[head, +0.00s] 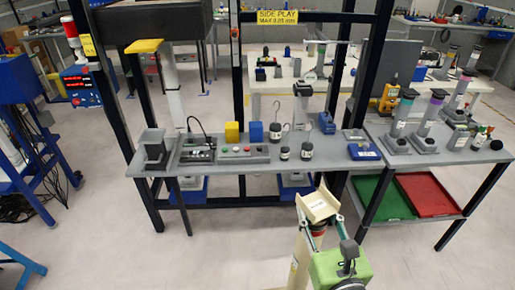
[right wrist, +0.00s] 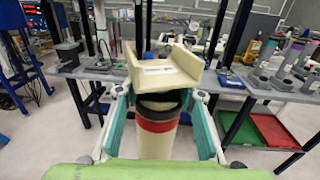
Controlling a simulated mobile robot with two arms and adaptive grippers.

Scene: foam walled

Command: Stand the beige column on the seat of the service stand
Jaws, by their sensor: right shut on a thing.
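My left gripper is not in view.
The grey bench (head: 225,160) carries a button panel, yellow and blue blocks, dark jars and a blue box. Several columns with coloured tops stand on its right side, above green and red trays (head: 430,194). Dark frame posts rise at the bench. The floor in front is clear.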

